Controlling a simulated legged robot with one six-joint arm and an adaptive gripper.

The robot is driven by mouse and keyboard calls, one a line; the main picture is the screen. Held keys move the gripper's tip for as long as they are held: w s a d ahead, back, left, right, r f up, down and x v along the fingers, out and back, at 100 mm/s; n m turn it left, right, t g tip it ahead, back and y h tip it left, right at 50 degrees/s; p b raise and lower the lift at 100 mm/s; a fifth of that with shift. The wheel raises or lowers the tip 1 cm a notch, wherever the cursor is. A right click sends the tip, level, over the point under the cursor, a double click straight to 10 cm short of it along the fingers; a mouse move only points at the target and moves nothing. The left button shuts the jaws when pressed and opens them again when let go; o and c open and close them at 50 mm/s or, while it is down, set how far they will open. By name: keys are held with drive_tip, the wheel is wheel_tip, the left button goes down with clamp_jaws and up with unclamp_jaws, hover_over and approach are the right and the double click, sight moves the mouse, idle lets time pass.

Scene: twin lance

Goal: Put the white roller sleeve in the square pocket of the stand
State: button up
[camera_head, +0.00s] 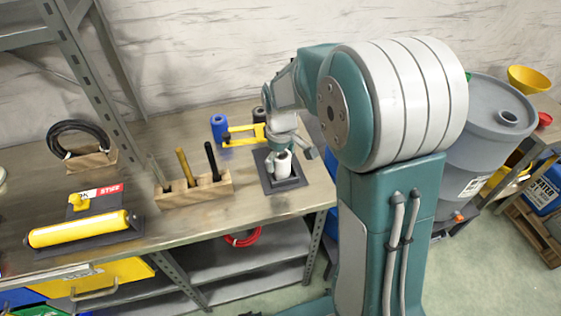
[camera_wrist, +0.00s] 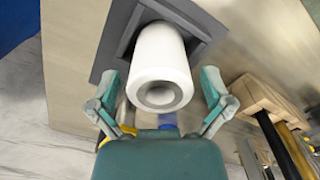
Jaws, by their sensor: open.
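The white roller sleeve (camera_head: 283,165) stands roughly upright on the dark grey stand (camera_head: 290,185) at the right end of the workbench. In the wrist view the sleeve (camera_wrist: 160,60) shows its hollow round end towards me. Its far end sits inside the dark square pocket of the stand (camera_wrist: 112,42); how deep it goes is hidden. My gripper (camera_head: 287,153) is just above the stand. In the wrist view my gripper (camera_wrist: 160,85) is open, one finger on each side of the sleeve, with visible gaps between fingers and sleeve.
A wooden block (camera_head: 205,190) with upright handled tools stands left of the stand. A yellow roller (camera_head: 80,230) lies farther left. Behind the stand are a blue roll (camera_head: 219,126) and a yellow frame (camera_head: 242,133). Bare bench (camera_head: 235,218) lies in front of the block.

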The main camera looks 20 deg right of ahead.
wheel_tip(320, 180, up, 11)
drive_tip(key=s+r+m+t, duration=0.2)
drive_tip(key=s+m, duration=0.1)
drive_tip(key=s, duration=0.7)
drive_tip(key=s+r+m+t, duration=0.2)
drive_tip(key=s+m+t, duration=0.1)
drive_tip(key=s, duration=0.8)
drive_tip(key=shift+r+m+t, duration=0.3)
drive_tip(key=shift+m, duration=0.1)
